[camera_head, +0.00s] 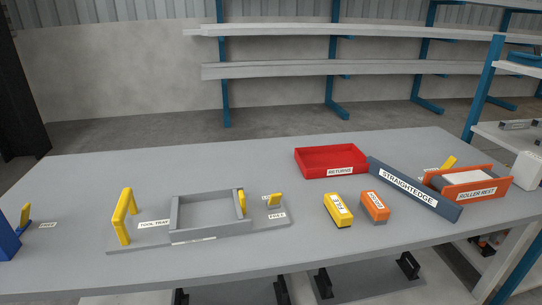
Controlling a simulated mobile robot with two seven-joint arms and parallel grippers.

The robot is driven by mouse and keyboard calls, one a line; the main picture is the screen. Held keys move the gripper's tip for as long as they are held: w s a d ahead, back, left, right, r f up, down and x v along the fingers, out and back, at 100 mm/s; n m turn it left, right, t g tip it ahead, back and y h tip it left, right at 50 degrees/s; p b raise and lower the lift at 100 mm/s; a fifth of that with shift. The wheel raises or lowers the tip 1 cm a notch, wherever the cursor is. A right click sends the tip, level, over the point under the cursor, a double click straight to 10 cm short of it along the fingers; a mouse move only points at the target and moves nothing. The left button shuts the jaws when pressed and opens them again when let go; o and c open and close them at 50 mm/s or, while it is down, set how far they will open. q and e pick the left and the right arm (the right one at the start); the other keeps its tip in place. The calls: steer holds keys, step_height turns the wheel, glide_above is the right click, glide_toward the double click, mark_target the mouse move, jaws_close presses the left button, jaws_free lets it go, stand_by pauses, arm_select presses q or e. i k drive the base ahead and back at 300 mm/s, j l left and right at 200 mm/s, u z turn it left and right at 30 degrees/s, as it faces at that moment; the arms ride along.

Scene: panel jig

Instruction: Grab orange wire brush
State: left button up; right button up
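An orange block-shaped item with a white label (375,207) lies on the grey table, right of the middle. It is the only small loose orange item on the tabletop, but its label is too small to read surely and no bristles show, so I cannot tell that it is the wire brush. A similar yellow block (338,210) lies just to its left, with a narrow gap between them. Neither of my grippers shows in the head view.
A grey straightedge (415,189) lies diagonally close to the right, before an orange roller rest (470,198). A red tray (331,174) stands behind. A grey tool tray (183,236) with a yellow handle (122,216) is left. The table's front strip is clear.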

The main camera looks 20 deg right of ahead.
mark_target(378, 212)
steer(key=l+z, duration=0.1)
steer(key=z, duration=1.3)
